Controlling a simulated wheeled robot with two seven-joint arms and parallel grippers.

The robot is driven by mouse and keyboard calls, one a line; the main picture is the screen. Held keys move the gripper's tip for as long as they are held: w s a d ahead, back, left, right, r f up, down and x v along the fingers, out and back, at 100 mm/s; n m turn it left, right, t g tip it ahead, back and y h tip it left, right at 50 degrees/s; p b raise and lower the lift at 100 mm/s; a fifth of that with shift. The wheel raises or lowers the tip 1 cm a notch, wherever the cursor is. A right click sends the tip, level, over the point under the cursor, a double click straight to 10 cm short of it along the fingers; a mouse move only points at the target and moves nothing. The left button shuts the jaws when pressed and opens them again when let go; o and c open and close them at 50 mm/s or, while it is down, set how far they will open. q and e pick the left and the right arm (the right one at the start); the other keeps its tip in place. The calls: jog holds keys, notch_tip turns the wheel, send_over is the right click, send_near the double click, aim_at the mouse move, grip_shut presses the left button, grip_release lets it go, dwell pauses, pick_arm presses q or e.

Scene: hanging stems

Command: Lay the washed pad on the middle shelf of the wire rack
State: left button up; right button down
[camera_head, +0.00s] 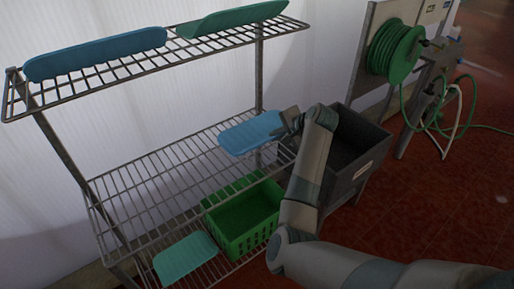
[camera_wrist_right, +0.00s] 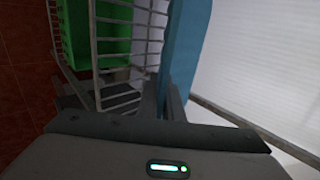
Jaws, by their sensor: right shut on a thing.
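The wire rack (camera_head: 62,146) has a top, a middle and a low shelf. My right gripper (camera_head: 285,125) is shut on the edge of a blue pad (camera_head: 250,132) at the right end of the middle shelf (camera_head: 150,181). The pad lies roughly flat in the air over or on the wires; I cannot tell if it touches them. In the right wrist view the blue pad (camera_wrist_right: 186,45) rises from between the fingers (camera_wrist_right: 172,100), beside the shelf wires. The rest of the middle shelf is bare. My left gripper is not in view.
A blue pad (camera_head: 95,54) and a green pad (camera_head: 232,18) lie on the top shelf. A green crate (camera_head: 245,215) and a teal pad (camera_head: 185,257) sit on the low shelf. A dark grey tub (camera_head: 350,150) stands right of the rack, near a green hose reel (camera_head: 395,50).

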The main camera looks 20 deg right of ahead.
jog(key=a+f, duration=0.1)
jog(key=w+a, duration=0.1)
jog(key=a+f+p, duration=0.1)
jog(key=a, duration=0.1)
jog(key=shift+w+a+f, duration=0.1)
jog(key=shift+w+f, duration=0.2)
jog(key=shift+w, duration=0.1)
jog(key=shift+w+a+f, duration=0.2)
jog(key=shift+a+f, duration=0.2)
jog(key=shift+a, duration=0.05)
jog(key=shift+f+p, duration=0.9)
jog(key=shift+f, duration=1.1)
jog(key=shift+f, duration=0.1)
jog(key=c, duration=2.2)
grip_release()
